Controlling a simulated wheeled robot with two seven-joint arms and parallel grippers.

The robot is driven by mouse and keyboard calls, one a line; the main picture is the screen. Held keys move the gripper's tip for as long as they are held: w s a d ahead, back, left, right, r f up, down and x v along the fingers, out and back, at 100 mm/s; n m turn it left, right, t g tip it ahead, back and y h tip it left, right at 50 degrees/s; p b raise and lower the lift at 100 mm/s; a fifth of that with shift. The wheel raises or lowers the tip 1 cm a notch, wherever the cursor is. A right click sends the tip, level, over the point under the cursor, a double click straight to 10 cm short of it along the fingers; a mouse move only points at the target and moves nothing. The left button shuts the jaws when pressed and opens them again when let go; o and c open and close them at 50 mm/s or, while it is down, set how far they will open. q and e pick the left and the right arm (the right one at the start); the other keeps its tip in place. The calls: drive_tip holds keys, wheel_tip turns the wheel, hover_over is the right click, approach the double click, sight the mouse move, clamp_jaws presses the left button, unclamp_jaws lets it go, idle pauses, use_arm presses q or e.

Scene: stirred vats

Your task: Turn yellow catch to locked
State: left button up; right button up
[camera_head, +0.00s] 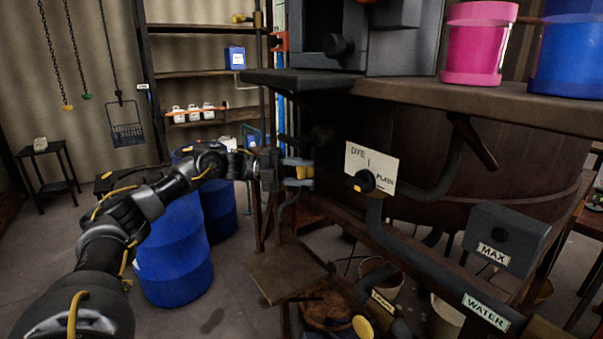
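A small yellow piece (298,162), which looks like the yellow catch, sits on the dark fittings at the left end of the vat bench. My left arm reaches in from the lower left, and my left gripper (277,169) is right at the yellow piece, on its left side. The fingers are small and dark here, so I cannot tell whether they touch it or how far apart they are. No lettering for the catch's position is readable. My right gripper is out of view.
A dark knob (364,181) on a DYE/PLAIN plate (384,164) is to the right. Blue drums (174,254) stand behind my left arm. A pink tub (476,45) and a blue tub (568,58) stand on the bench. A yellow round knob (362,327) is low in front.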

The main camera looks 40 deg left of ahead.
use_arm(q)
drive_tip(key=o, duration=0.5)
drive_tip(key=shift+c, duration=0.2)
drive_tip(key=b+v, duration=0.1)
drive_tip(key=v, duration=0.9)
drive_tip(key=shift+s+a+b, duration=0.2)
drive_tip(key=shift+a+b, duration=0.15)
